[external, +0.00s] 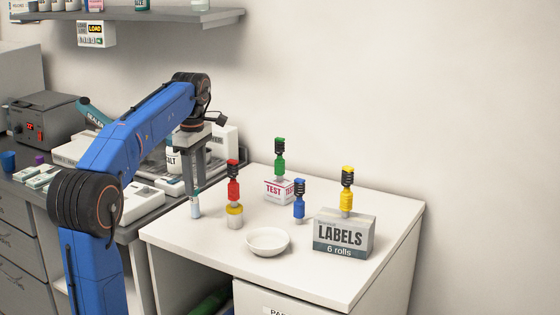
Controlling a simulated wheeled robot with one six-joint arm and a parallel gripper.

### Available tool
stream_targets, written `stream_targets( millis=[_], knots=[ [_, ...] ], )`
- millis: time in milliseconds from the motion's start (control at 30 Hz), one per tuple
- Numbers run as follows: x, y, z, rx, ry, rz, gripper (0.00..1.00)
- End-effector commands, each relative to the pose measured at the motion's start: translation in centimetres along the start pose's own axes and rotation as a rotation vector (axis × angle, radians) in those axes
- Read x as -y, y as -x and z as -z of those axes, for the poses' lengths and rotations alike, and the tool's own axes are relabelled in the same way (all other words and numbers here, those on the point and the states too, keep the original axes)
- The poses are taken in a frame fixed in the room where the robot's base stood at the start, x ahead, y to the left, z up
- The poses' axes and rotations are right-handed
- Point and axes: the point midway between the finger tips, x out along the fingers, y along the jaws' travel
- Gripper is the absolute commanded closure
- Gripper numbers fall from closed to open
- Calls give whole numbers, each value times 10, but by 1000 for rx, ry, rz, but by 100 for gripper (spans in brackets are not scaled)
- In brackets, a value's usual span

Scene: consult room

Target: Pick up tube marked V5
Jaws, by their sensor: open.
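Several tube-like items with coloured tops and dark ribbed bands stand on the white table (170,235). The red one (233,185) is on a small yellow-topped pot (234,215). The green one (280,160) is on the TEST box (278,190). The blue one (299,200) stands lower, between the boxes. The yellow one (347,188) is on the LABELS box (344,235). No V5 mark is readable on any. My gripper (194,190) is open and points down at the table's left side, left of the red one. A small pale piece (195,208) shows at its fingertips; I cannot tell what it is.
A shallow white bowl (267,242) sits near the table's front. A grey counter at left holds a dark device (47,124), a white bottle (173,160) and trays. A shelf (190,17) is on the wall above. The table's right rear is clear.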

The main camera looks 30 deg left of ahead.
Motion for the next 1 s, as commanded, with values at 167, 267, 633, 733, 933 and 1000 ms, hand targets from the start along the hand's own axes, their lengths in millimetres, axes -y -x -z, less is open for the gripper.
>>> stream_targets(
  millis=[167, 267, 633, 733, 933, 1000],
  knots=[
    [0, -11, 0, 0, 0, 0, 57],
    [1, -18, 2, 0, 0, 2, 57],
    [5, -61, 8, 1, 0, 1, 57],
    [4, -63, 8, 0, 0, -1, 57],
    [4, -63, 8, 0, 0, -1, 60],
    [4, -63, 8, 0, 0, -1, 77]
  ],
)
